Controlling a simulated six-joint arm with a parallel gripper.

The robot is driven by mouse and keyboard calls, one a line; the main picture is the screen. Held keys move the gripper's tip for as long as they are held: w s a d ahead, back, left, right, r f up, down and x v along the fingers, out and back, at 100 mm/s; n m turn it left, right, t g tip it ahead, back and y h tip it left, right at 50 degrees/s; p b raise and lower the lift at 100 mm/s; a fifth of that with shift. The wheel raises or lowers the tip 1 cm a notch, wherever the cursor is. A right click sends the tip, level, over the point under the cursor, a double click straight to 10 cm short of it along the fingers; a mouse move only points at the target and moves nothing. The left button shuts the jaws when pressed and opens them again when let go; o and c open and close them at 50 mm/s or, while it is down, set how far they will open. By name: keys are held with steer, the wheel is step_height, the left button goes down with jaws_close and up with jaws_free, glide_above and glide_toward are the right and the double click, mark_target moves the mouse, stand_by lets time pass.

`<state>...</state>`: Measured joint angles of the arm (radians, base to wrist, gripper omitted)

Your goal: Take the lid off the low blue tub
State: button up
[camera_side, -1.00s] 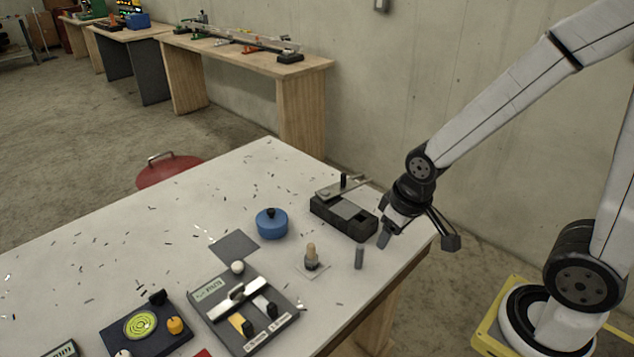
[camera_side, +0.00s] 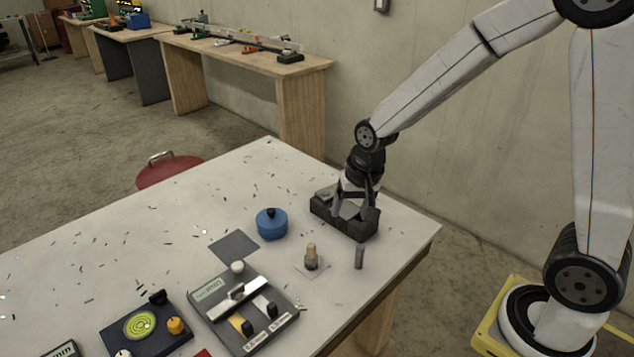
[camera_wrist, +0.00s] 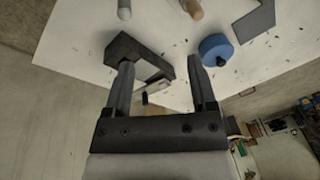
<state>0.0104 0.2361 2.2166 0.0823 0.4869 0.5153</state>
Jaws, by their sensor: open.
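The low blue tub (camera_side: 271,226) stands upright on the white table, with its lid (camera_side: 271,215) on top and a dark knob in the lid's middle. It also shows in the wrist view (camera_wrist: 216,48), just beyond the right-hand finger. My gripper (camera_side: 349,207) is open and empty. In the side view it is to the right of the tub, over the dark block fixture, and apart from the tub. In the wrist view the two fingers of my gripper (camera_wrist: 161,70) are spread wide, with part of the fixture between them.
The dark block fixture (camera_side: 355,229) lies under my gripper. A wooden-topped peg (camera_side: 311,256) and a grey cylinder (camera_side: 359,258) stand in front. A grey square plate (camera_side: 234,247) lies left of the tub. A gauge board (camera_side: 245,310) is nearer. The table behind the tub holds only metal shavings.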

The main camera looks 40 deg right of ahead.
steer(key=w+f+m+y, duration=0.1)
steer(key=w+m, duration=0.9)
steer(key=w, duration=0.3)
steer(key=m+y, duration=0.1)
steer(key=m, duration=0.7)
glide_toward(271, 209)
steer(key=f, duration=0.1)
steer(key=shift+g, duration=0.3)
steer(key=shift+w+x, duration=0.1)
steer(key=shift+x, duration=1.95)
steer(key=shift+w+x, duration=0.15)
steer(key=shift+x, duration=1.9)
steer(key=shift+a+r, duration=0.1)
steer(key=shift+a, duration=0.1)
steer(key=shift+c, duration=0.2)
jaws_close()
